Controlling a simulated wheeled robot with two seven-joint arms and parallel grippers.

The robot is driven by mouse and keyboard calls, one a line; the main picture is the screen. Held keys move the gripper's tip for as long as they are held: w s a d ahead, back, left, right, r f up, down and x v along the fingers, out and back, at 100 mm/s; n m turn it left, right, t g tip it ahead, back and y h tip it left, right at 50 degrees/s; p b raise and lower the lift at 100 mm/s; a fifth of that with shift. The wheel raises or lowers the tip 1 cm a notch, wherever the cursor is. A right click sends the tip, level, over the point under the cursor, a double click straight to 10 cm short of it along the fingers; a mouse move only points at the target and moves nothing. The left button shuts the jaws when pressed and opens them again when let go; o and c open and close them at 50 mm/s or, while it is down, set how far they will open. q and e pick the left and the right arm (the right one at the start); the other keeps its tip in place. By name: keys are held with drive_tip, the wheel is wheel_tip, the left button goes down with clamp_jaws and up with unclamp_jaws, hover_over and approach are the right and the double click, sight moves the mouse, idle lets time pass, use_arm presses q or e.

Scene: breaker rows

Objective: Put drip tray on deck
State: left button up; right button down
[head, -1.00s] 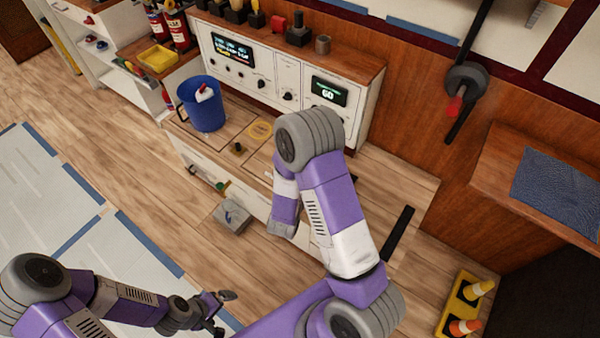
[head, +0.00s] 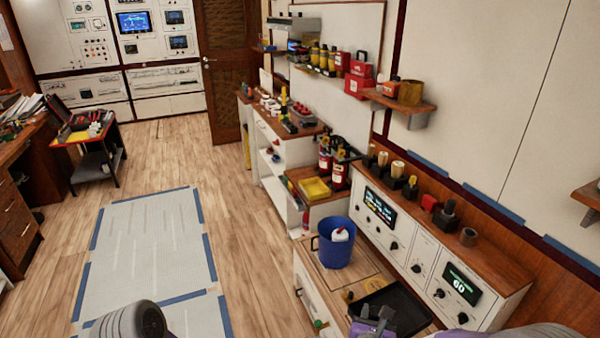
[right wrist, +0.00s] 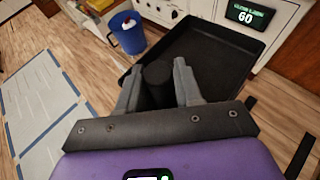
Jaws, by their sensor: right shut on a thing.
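The drip tray (head: 402,308) is a black, shallow, rectangular tray with a raised rim. In the head view it shows at the lower right, over the counter by the control panel. In the right wrist view the tray (right wrist: 205,50) fills the upper middle, ahead of my fingers. My right gripper (right wrist: 156,82) is shut on its dark round handle; in the head view the gripper (head: 372,326) shows at the bottom edge. The wooden deck (head: 240,260) is the plank floor to the left of the counter. My left gripper is out of view; only part of that arm shows.
A blue bucket (head: 336,246) with a white bottle in it stands on the counter left of the tray. The control panel (head: 418,250) rises behind the tray. A taped pale mat (head: 150,240) lies on the floor, with bare planks between it and the counter.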

drive_tip(key=shift+a+r, duration=0.35)
drive_tip(key=shift+r, duration=0.3)
